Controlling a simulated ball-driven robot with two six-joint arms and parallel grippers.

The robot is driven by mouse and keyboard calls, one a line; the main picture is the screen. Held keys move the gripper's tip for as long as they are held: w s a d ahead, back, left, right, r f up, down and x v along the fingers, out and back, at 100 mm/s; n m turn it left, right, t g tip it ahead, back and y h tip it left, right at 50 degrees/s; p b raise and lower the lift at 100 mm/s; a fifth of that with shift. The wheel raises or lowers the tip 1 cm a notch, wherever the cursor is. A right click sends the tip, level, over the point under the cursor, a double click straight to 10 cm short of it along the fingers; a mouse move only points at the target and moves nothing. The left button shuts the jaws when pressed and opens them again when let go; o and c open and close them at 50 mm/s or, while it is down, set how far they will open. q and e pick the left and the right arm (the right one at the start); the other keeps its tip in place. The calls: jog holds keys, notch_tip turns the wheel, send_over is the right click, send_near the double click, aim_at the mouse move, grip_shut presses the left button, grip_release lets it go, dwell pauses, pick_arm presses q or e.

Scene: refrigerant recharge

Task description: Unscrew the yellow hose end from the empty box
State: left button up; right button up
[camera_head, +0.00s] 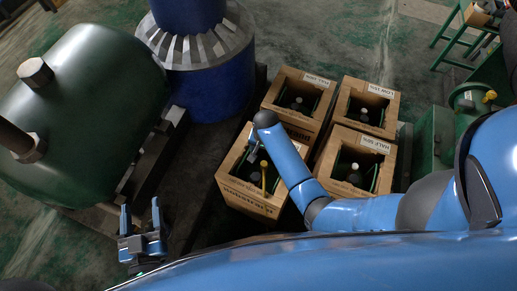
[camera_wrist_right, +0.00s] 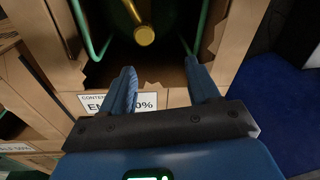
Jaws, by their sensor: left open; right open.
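The empty box (camera_head: 247,203) is the open cardboard box at the front left of a cluster. Its label (camera_wrist_right: 120,101) shows partly in the right wrist view, behind my fingers. The yellow hose end (camera_head: 264,176) stands up inside this box; the right wrist view shows its round end (camera_wrist_right: 144,36) beyond my fingertips. My right gripper (camera_wrist_right: 159,66) is open and empty at the box's labelled edge, apart from the hose end. In the head view its arm hides part of the box. My left gripper (camera_head: 140,206) is open and empty, left of the box.
Several similar boxes, including one at the back right (camera_head: 368,103), hold dark cylinders. A green tank (camera_head: 85,110) and a blue column (camera_head: 205,85) stand at left and back. Green machinery (camera_head: 435,145) is at right. A dark floor strip lies between my left gripper and the boxes.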

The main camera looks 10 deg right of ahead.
aim_at(264, 163)
jog(key=shift+s+d+f+m+g, duration=0.15)
jog(key=shift+s+g, duration=0.15)
jog(key=shift+s, duration=0.2)
jog(key=shift+s+d+r+m+g, duration=0.15)
jog(key=shift+s+g, duration=0.15)
jog(key=shift+s, duration=0.2)
jog(key=shift+a+f, duration=0.1)
jog(key=shift+f, duration=0.1)
notch_tip(264, 163, down, 8)
jog(key=b, duration=1)
jog(key=shift+f, duration=0.25)
jog(key=shift+r, duration=0.2)
jog(key=shift+f, duration=0.1)
jog(key=shift+p, duration=0.3)
jog(key=shift+f, duration=0.1)
jog(key=c, duration=1.1)
